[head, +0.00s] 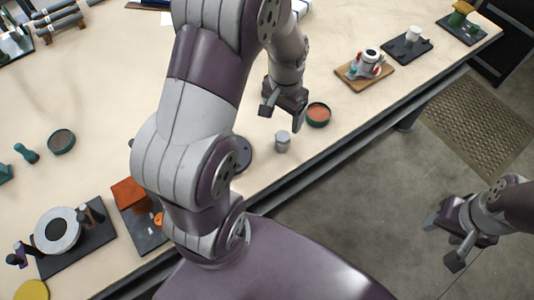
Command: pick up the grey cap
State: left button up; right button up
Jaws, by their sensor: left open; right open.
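A small grey cylindrical piece (282,141), which looks like the grey cap, stands on the pale workbench (330,145) near its front edge. My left gripper (281,115) is open and sits just behind the piece in the picture, apart from it as far as I can tell. Its fingers are empty. My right gripper (443,241) is open and empty, off the bench over the floor at the right.
A round dish with an orange-brown fill (318,114) is close to the right of my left gripper. A dark round disc (242,155) is partly hidden by my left arm. A wooden board (364,73) with a small device stands further right.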

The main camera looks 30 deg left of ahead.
aim_at(282, 137)
pick_arm(q)
jog(key=f, duration=0.8)
jog(key=f+p, duration=0.1)
jog(key=f, duration=0.3)
jog(key=shift+w+f, duration=0.2)
jog(key=shift+w, duration=0.1)
jog(key=shift+s+r, duration=0.1)
jog(key=c, duration=1.3)
jog(key=shift+r, duration=0.1)
